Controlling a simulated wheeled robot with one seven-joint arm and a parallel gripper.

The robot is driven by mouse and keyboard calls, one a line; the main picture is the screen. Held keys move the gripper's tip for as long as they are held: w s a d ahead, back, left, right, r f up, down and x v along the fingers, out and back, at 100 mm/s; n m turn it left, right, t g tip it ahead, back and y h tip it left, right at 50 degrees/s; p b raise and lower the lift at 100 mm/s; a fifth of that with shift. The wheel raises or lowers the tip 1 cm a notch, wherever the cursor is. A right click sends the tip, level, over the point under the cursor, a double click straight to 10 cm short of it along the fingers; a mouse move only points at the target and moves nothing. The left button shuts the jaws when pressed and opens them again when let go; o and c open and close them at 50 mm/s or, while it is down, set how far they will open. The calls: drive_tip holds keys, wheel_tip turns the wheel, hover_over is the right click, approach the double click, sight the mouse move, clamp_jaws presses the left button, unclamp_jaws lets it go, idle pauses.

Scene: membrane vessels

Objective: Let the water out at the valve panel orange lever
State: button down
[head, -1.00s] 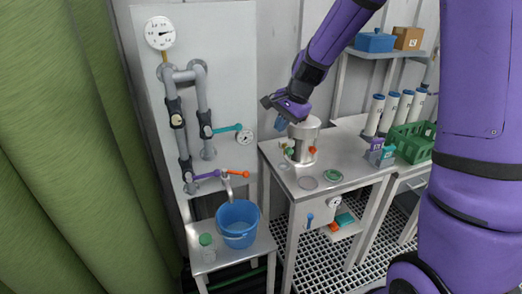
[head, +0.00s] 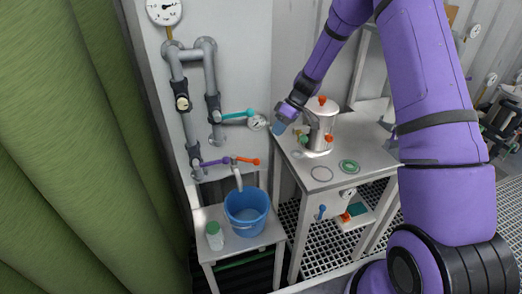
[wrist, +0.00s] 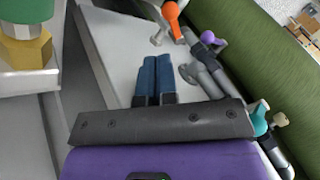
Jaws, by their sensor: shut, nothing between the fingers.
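The orange lever (head: 247,160) is on the lower part of the grey valve panel (head: 243,60), sticking out to the right above the spout. It also shows at the top of the wrist view (wrist: 172,18). A purple lever (head: 215,162) lies to its left, and a teal lever (head: 238,114) is above. A blue bucket (head: 246,228) stands under the spout. My gripper (head: 277,129) is right of and above the orange lever, apart from it. Its blue fingers (wrist: 156,75) are shut together and empty.
A steel vessel (head: 318,130) with orange and green fittings stands on the steel table close right of my gripper. A white bottle with a green lid (head: 214,238) stands beside the bucket. A green curtain (head: 80,150) hangs at left.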

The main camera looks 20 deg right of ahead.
sight(245, 160)
drive_tip(key=a+f+n, duration=0.1)
drive_tip(key=a+f, duration=0.4)
drive_tip(key=f, duration=0.4)
drive_tip(key=shift+a+f, duration=0.15)
drive_tip(key=shift+a, duration=0.1)
drive_tip(key=shift+s, duration=0.1)
idle(0.3)
